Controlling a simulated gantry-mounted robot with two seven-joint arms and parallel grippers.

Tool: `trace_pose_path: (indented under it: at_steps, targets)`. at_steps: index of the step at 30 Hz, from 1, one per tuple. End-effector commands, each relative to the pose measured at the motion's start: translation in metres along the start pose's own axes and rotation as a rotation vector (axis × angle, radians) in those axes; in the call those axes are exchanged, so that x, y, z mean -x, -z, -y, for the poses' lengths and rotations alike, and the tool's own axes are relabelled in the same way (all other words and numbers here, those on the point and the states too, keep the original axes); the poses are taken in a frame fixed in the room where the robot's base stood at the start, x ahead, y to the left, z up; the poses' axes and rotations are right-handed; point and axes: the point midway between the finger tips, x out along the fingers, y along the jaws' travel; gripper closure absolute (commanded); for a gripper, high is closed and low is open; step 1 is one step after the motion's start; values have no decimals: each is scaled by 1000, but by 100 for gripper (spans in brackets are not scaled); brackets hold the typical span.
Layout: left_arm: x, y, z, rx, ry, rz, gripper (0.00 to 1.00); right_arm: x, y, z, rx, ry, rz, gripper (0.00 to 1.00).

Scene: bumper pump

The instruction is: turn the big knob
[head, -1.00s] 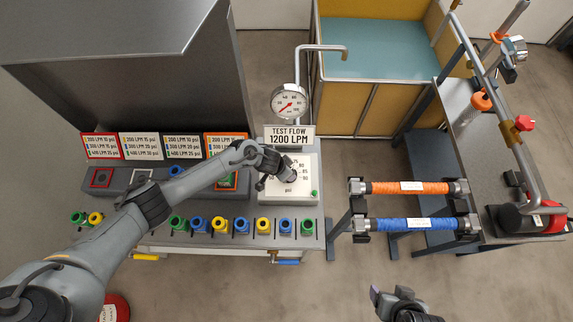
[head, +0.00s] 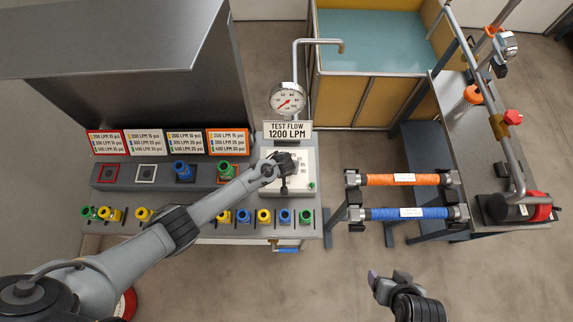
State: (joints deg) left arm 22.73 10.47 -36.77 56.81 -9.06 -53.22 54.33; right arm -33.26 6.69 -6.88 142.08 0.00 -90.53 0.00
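The white dial panel (head: 302,186) with a printed scale stands on the bench under the "TEST FLOW 1200 LPM" sign (head: 287,130). My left gripper (head: 285,172) is at the panel's upper middle, over the place of the big knob. The knob is mostly or wholly hidden behind the dark gripper, and I cannot tell whether the fingers touch or grip it. My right gripper (head: 386,282) is low in the picture, away from the bench, with no object visible in it; its finger opening is unclear.
A round gauge (head: 287,98) stands behind the panel. Several coloured fittings line the bench front, and a blue fitting (head: 182,170) and a green fitting (head: 226,170) sit in the grey rack. Orange (head: 403,179) and blue (head: 408,213) hoses lie on a stand at right.

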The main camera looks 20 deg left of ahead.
Motion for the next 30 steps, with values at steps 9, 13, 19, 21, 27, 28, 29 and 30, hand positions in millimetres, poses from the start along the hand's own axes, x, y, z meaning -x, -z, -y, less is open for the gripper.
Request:
trace_pose_path:
  at_steps: [9, 13, 19, 21, 27, 28, 29, 30]
  targets:
    - [0, 1, 0, 24, 10, -1, 81, 1, 0, 0, 0, 0, 0, 29]
    - [0, 1, 0, 24, 10, -1, 81, 1, 0, 0, 0, 0, 0, 29]
    - [0, 1, 0, 23, 10, -1, 35, 1, 0, 0, 2, -1, 0, 29]
    - [0, 1, 0, 23, 10, -1, 26, 1, 0, -1, 3, -2, 0, 29]
    - [0, 0, 0, 22, 9, -1, 26, 1, 0, -2, 6, -5, 1, 29]
    - [0, 0, 0, 22, 9, -1, 26, 1, 0, -2, 7, -5, 1, 29]
    - [0, 0, 0, 22, 9, -1, 26, 1, 0, -2, 7, -5, 0, 29]
    - [0, 0, 0, 22, 9, -1, 26, 1, 0, -2, 6, -5, 1, 29]
